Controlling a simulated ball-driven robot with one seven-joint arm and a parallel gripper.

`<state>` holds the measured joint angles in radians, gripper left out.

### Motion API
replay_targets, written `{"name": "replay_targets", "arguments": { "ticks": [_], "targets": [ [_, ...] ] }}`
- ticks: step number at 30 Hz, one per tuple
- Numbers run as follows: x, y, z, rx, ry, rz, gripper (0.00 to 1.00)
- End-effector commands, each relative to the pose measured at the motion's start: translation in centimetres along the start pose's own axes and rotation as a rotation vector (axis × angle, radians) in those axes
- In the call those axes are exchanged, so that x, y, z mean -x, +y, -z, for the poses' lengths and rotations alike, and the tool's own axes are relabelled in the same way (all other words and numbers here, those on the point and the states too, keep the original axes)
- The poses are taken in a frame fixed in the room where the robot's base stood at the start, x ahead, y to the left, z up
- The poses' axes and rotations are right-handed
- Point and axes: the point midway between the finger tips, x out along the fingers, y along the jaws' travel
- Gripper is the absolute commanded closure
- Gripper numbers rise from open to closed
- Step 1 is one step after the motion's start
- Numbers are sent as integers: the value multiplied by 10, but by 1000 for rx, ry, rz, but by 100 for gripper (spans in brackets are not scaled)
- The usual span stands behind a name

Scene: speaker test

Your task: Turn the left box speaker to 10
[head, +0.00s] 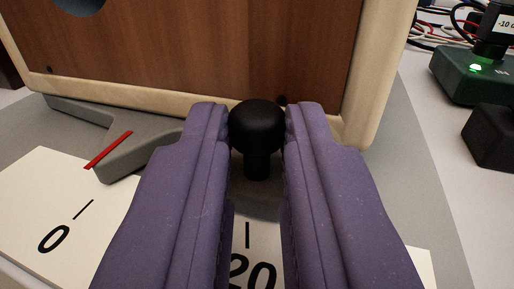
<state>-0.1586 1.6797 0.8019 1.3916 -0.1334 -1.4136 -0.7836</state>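The box speaker (210,50), with a brown wood front and cream edge, fills the top of the head view. It stands on a grey base (125,145) with a red pointer line (108,150). The line ends at the white scale sheet (35,195), above the 0 mark (54,238) and not level with its tick. A 20 mark (252,270) shows between my fingers; my left finger covers the scale between 0 and 20. My gripper (258,120) has its purple fingers against both sides of a black round knob (257,125) in front of the speaker.
A dark green device (465,75) with a lit green lamp stands at the right, with a black block (492,137) near it. Red, black and white cables (435,35) lie behind. The pale table (440,150) is bare between speaker and devices.

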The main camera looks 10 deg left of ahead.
Motion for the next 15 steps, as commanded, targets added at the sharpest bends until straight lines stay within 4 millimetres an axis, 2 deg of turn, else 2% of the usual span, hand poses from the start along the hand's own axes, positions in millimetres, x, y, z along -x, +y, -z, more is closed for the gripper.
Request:
{"name": "replay_targets", "arguments": {
  "ticks": [1, 2, 9, 15],
  "targets": [
    [0, 0, 0, 0, 0, 0, 94],
    [0, 0, 0, 0, 0, 0, 100],
    [0, 2, 0, 1, 1, 8, 100],
    [-4, 27, 1, 5, 4, 125, 100]
  ]
}}
